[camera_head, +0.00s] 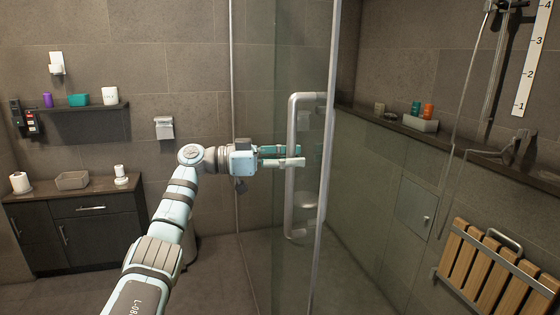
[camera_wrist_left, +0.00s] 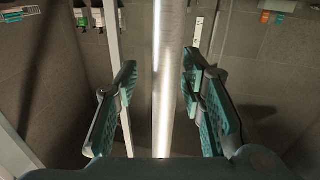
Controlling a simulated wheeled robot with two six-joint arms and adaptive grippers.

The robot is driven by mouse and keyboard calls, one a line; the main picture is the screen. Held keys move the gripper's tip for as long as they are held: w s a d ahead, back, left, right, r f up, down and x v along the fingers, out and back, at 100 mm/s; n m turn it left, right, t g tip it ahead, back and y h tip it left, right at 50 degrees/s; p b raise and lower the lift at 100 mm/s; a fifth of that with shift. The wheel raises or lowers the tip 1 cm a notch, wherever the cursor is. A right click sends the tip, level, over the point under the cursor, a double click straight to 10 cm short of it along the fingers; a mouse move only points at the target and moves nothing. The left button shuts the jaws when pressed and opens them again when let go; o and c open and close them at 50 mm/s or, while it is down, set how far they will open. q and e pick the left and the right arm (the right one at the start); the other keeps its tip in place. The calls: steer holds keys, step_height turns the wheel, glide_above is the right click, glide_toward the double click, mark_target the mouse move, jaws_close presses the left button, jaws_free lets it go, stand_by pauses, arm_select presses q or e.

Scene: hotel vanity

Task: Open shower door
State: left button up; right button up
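The glass shower door (camera_head: 312,70) stands upright in the middle of the head view, with a metal edge strip on its right. Its handle (camera_head: 290,205) is a tall, grey, vertical bar bent toward the door at both ends. My left gripper (camera_head: 298,156) reaches in from the left at the handle's middle height. In the left wrist view the handle bar (camera_wrist_left: 168,110) runs between the two teal-padded fingers of my left gripper (camera_wrist_left: 160,70). The fingers are spread, with a gap on each side of the bar. My right gripper is in neither view.
A dark cabinet (camera_head: 95,230) and a wall shelf (camera_head: 92,107) with small items stand at left. A slatted wooden seat (camera_head: 495,270) and a ledge (camera_head: 450,150) with bottles are on the right wall. Open floor (camera_head: 225,280) lies before the door.

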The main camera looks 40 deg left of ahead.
arm_select(q)
steer(key=shift+d, duration=0.1)
steer(key=w+a+v, duration=0.1)
steer(key=v, duration=0.7)
steer(key=shift+a, duration=0.2)
